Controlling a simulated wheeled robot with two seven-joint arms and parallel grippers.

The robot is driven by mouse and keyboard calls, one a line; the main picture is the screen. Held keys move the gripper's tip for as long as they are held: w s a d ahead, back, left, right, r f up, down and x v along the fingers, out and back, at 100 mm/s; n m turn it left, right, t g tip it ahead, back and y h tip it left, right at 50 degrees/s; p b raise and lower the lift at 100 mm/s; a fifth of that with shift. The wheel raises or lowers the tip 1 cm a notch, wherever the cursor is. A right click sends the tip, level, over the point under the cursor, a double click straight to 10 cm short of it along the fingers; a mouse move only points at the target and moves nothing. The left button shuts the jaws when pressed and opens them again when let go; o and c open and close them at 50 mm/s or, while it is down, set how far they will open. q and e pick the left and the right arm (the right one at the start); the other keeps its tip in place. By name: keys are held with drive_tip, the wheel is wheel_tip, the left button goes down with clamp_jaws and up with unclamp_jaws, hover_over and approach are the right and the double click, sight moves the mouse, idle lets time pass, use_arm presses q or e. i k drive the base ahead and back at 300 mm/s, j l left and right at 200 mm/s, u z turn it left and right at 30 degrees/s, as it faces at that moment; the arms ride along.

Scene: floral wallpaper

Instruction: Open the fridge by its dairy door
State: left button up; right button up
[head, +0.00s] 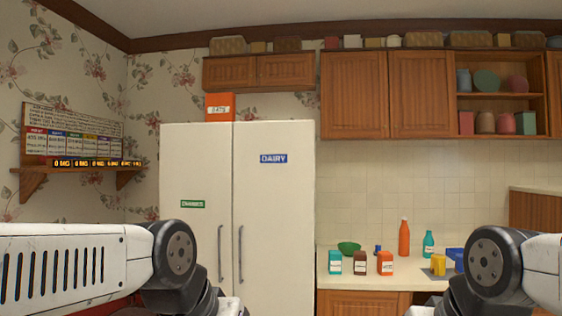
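The white two-door fridge (198,160) stands against the wall left of the counter. Its right door (280,205) carries a blue DAIRY label (273,159). The left door carries a small green label (192,204) that is hard to read. Both doors look shut. A grey vertical handle (240,254) is on the dairy door's left edge, beside the other door's handle (220,254) across the middle seam. My arms come in from the lower left and lower right, in front of the fridge and counter. Neither gripper's fingers show. The fridge's bottom is out of frame.
An orange box (220,106) sits on the fridge. A wooden shelf (38,175) is on the left wall.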

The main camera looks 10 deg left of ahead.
sight(274, 234)
drive_tip(key=i+l, duration=0.95)
drive_tip(key=l, duration=0.2)
